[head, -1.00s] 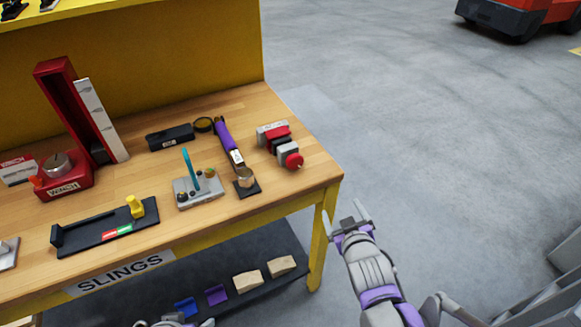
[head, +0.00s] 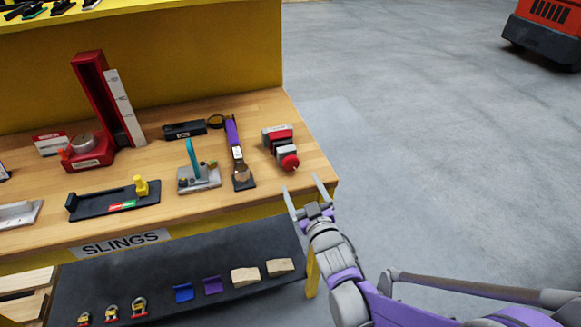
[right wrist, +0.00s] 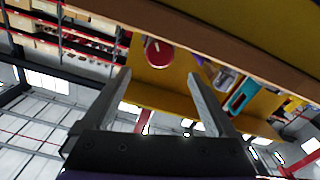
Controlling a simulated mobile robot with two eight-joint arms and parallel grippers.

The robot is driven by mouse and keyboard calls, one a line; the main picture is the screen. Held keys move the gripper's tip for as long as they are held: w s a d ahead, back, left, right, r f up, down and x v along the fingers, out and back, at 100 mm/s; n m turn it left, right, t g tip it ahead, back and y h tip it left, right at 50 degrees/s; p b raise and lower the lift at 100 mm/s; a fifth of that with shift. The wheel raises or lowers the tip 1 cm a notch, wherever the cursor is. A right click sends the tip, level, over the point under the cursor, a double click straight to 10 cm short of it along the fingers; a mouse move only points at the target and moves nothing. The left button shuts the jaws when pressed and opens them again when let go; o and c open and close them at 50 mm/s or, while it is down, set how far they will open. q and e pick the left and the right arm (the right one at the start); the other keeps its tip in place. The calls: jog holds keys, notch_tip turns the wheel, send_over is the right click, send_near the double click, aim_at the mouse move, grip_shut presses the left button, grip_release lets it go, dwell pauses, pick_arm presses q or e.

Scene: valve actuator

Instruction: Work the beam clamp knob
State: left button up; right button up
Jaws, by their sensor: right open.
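A red and grey clamp (head: 278,140) sits near the right end of the wooden bench top. I take it for the beam clamp. Its round red knob (head: 290,162) faces the front edge. The red knob (right wrist: 158,52) also shows in the right wrist view, beyond and between the fingertips. My right gripper (head: 303,184) is open and empty, just off the bench's front right corner, below and apart from the knob. Its two fingers (right wrist: 160,75) are spread in the right wrist view. My left gripper is not in view.
Left of the clamp stand a purple-handled tool (head: 232,135), a grey block with a teal lever (head: 194,158) and a black fixture with a yellow knob (head: 141,187). A red winch stand (head: 90,150) is farther left. A dark lower shelf (head: 200,262) holds wooden blocks.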

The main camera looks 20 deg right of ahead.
aim_at(291, 165)
jog(key=w, duration=0.8)
jog(key=shift+w+a, duration=0.15)
jog(key=shift+w, duration=0.15)
